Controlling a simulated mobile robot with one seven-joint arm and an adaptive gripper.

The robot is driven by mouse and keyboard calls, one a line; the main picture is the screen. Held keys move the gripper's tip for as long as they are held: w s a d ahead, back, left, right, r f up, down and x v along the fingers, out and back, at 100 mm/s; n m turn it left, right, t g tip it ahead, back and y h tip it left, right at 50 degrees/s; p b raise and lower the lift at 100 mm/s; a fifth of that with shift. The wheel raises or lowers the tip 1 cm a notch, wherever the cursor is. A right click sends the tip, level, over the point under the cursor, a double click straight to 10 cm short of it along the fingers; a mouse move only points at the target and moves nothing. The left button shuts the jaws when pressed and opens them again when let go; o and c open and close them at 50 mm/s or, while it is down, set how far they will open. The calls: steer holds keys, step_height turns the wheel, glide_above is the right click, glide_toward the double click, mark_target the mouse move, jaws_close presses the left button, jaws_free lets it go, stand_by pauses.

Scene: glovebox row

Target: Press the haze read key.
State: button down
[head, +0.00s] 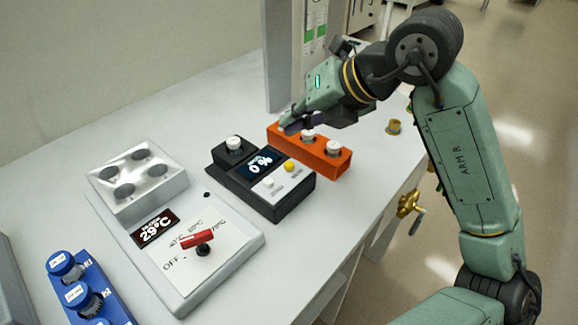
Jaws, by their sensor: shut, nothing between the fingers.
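A dark meter (282,205) stands on the bench in the middle of the head view. Its display (261,162) reads 0 %. On its light front panel sit a yellow key (289,166) and a white key (268,183). The small labels by the keys are too blurred to read, so I cannot tell which is the haze read key. A white-capped vial (234,142) stands at the back of the meter. My gripper (289,126) is shut and empty, above the back end of the orange rack, beyond the meter and apart from the keys.
The orange rack (325,164) with white-capped vials stands close behind the meter. Left are a heater unit (215,262) showing 29°C with a red knob (198,239), a silver block (125,200) and a blue rack (105,290).

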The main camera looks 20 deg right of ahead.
steer(key=b, duration=0.3)
glide_above(293, 162)
step_height(293, 162, down, 4)
steer(key=shift+f, duration=0.6)
steer(key=shift+f+b, duration=0.1)
steer(key=shift+b, duration=0.3)
stand_by(0.4)
steer(key=shift+f+b, duration=0.35)
steer(key=shift+b, duration=0.25)
steer(key=shift+f+b, duration=0.4)
steer(key=shift+b, duration=0.05)
stand_by(0.4)
steer(key=shift+r, duration=0.2)
steer(key=shift+r+p, duration=0.3)
steer(key=shift+r, duration=0.35)
